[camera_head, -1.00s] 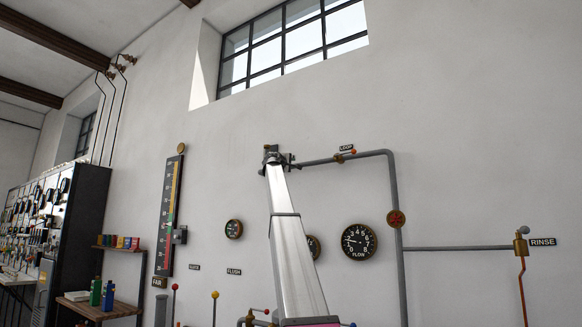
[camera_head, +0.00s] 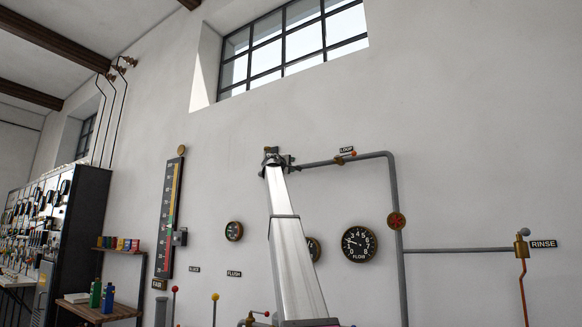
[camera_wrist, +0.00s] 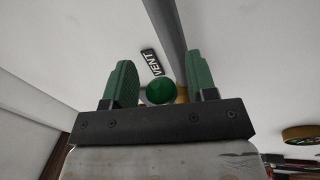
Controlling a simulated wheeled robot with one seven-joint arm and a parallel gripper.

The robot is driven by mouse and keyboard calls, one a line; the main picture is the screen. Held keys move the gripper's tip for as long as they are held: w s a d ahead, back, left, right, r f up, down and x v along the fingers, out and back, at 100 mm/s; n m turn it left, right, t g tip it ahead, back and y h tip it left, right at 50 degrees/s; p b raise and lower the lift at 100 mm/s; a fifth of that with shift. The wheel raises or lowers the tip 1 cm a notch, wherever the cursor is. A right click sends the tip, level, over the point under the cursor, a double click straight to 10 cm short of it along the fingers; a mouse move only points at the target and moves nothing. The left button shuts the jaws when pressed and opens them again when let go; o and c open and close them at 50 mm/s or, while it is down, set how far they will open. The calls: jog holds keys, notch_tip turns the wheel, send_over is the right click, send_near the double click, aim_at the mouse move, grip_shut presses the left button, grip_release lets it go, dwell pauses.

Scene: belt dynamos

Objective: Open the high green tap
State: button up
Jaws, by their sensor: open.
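The green tap (camera_wrist: 161,91) shows in the wrist view as a round green knob below the VENT label (camera_wrist: 151,62), with a brassy part (camera_wrist: 182,95) behind it. My gripper (camera_wrist: 161,66) is open, with one green finger pad on each side of the knob. I cannot tell whether either pad touches it. In the head view my gripper (camera_head: 273,156) is small, at the top of my raised arm by the left end of the upper pipe (camera_head: 372,156). The green tap cannot be made out there.
A grey pipe (camera_wrist: 168,28) runs past the tap in the wrist view. In the head view, a LOOP valve (camera_head: 341,159), red wheel (camera_head: 396,221), FLOW gauge (camera_head: 359,243) and RINSE tap (camera_head: 521,248) are to the right. A tall scale (camera_head: 171,220) hangs left.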

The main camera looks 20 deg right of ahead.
jog(key=v, duration=1)
jog(key=shift+s+a, duration=0.1)
jog(key=shift+s, duration=0.05)
